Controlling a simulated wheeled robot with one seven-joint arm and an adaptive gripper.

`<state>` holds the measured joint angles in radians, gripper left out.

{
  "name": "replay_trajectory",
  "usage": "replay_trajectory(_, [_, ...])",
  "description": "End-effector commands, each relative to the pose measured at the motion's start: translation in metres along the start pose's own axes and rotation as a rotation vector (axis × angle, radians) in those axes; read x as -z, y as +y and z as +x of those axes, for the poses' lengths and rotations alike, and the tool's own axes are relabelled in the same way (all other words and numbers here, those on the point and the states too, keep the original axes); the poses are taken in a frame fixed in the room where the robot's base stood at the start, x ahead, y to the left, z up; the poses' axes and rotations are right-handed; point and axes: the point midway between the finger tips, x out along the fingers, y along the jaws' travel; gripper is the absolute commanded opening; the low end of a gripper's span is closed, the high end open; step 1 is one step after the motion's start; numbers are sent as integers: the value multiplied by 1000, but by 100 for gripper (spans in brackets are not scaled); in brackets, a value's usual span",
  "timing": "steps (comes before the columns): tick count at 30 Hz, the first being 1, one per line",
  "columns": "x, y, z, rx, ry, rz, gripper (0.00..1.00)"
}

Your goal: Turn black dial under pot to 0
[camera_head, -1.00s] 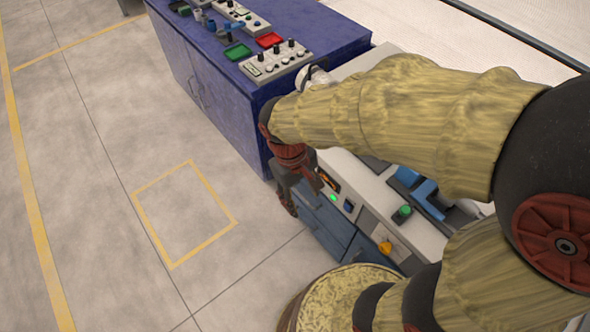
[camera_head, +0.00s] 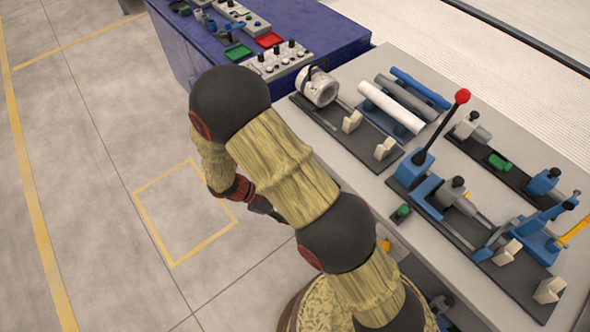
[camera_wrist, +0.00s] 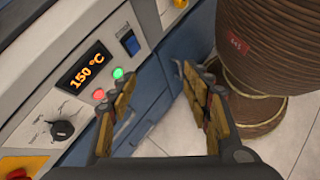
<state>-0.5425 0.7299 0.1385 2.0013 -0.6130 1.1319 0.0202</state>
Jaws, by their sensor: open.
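The black dial (camera_wrist: 62,130) sits on the light front panel (camera_wrist: 45,105) at the left of the wrist view, with small markings around it that are too small to read. Above it a display (camera_wrist: 85,70) reads 150 °C in orange. My gripper (camera_wrist: 153,85) is open and empty, its two yellow-padded fingers apart. The left finger lies to the right of the dial in the picture, not touching it. In the head view my gripper (camera_head: 268,212) is mostly hidden behind my arm, and the dial is hidden there. No pot can be made out for certain.
Red (camera_wrist: 99,94) and green (camera_wrist: 118,73) lights and a blue switch (camera_wrist: 130,42) are on the panel. A yellow-and-red knob (camera_wrist: 20,168) is lower left. The worktop (camera_head: 365,180) holds clamps, pipes and levers. Open floor lies left.

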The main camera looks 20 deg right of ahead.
Motion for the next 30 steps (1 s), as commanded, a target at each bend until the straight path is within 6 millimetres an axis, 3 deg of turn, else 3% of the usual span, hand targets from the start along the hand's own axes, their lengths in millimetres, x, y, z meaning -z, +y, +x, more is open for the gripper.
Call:
replay_trajectory(12, [73, 22, 54, -309, -261, -256, 49])
replay_trajectory(19, [118, 48, 68, -523, -375, -361, 49])
replay_trajectory(22, [138, 70, 61, -639, -411, -380, 49])
replay_trajectory(24, [148, 90, 42, -718, -418, -367, 49])
replay_trajectory(30, [154, 122, 0, -868, -448, -333, 49])
